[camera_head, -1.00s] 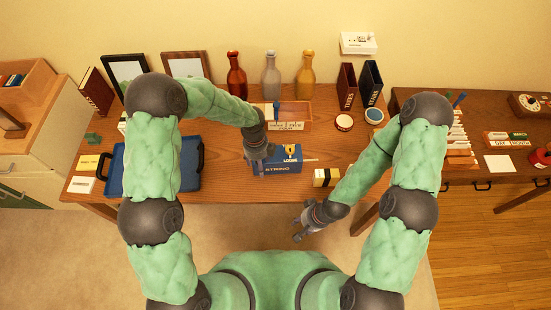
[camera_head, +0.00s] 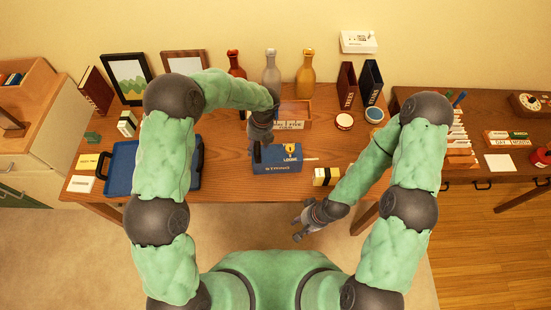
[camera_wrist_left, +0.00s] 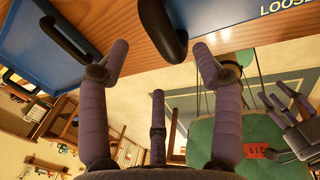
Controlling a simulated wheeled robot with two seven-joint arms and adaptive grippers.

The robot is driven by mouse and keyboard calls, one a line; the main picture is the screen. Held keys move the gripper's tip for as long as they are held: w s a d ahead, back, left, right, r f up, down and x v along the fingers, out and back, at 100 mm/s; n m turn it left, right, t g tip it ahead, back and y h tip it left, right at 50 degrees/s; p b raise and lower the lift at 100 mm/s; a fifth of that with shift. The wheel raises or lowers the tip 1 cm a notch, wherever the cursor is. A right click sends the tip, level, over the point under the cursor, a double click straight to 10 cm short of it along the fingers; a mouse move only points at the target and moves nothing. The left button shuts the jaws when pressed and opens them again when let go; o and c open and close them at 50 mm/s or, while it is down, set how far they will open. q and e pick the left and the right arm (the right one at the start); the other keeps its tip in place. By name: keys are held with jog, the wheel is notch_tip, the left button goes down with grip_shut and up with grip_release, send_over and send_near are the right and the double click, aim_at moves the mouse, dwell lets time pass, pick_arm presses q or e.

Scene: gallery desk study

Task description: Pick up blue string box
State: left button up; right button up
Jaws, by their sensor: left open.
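The blue string box (camera_head: 285,165) stands near the front edge of the desk, with a yellow emblem and white lettering on it. My left gripper (camera_head: 257,154) is open and points down at the box's left end. In the left wrist view its fingers (camera_wrist_left: 158,62) are spread with nothing between the tips. A dark curved piece (camera_wrist_left: 166,32) lies just beyond them against the blue box face (camera_wrist_left: 225,20). I cannot tell whether the gripper touches the box. My right gripper (camera_head: 303,228) is open and empty in front of the desk.
A blue case (camera_head: 122,170) with a dark handle lies left of the box. A wooden tray (camera_head: 293,112) stands behind it, with bottles (camera_head: 305,75) further back.

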aim_at(256, 147)
pick_arm(q)
jog(key=f, duration=0.5)
jog(key=shift+w+a, duration=0.25)
jog(key=shift+w, duration=0.1)
grip_shut()
